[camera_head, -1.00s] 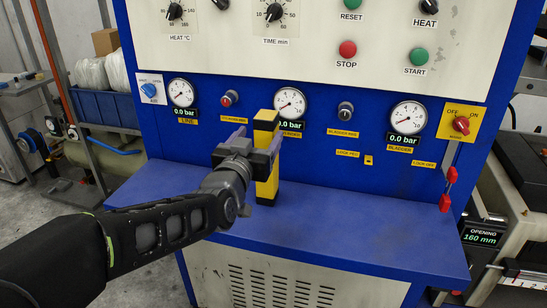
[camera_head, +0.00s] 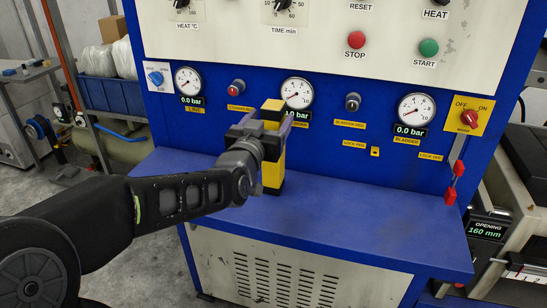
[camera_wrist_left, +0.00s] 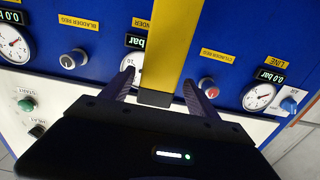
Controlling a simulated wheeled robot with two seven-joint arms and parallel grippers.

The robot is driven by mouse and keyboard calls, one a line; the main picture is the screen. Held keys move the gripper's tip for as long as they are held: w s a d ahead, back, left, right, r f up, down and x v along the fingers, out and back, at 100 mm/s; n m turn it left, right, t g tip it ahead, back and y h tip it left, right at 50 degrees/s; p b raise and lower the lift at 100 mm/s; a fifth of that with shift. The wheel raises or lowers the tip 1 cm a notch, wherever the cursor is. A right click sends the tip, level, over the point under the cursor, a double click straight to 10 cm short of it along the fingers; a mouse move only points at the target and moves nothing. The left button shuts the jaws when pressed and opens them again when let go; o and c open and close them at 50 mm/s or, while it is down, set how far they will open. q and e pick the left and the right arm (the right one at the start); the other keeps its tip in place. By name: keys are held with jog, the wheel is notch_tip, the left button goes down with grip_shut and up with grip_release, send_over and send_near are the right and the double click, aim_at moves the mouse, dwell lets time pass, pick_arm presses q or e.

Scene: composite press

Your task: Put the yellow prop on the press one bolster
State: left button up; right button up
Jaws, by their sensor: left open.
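The yellow prop (camera_head: 273,175) is a tall yellow block with black ends. It stands upright on the blue shelf of the control cabinet, in front of the middle gauge. My left gripper (camera_head: 266,125) is at its upper part, with one finger on each side. In the left wrist view, the prop (camera_wrist_left: 168,45) shows between the spread fingers of the gripper (camera_wrist_left: 158,80), with a gap on both sides. The gripper hides part of the prop in the head view. My right gripper is not in view. I cannot make out the press one bolster.
The cabinet's blue shelf (camera_head: 360,220) is clear to the right of the prop. Gauges and knobs line the panel behind. A red clip-like part (camera_head: 451,196) hangs at the panel's right edge. A machine with a 160 mm display (camera_head: 488,230) stands at the far right.

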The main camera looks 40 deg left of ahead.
pick_arm(q)
jog(key=shift+w, duration=0.1)
jog(key=shift+w+a+p, duration=0.1)
jog(key=shift+w+p, duration=0.15)
jog(key=shift+p, duration=0.05)
jog(key=p+x, duration=0.2)
jog(key=x, duration=0.2)
jog(key=shift+w, duration=0.25)
grip_shut()
dwell(0.7)
jog(key=shift+r, duration=0.15)
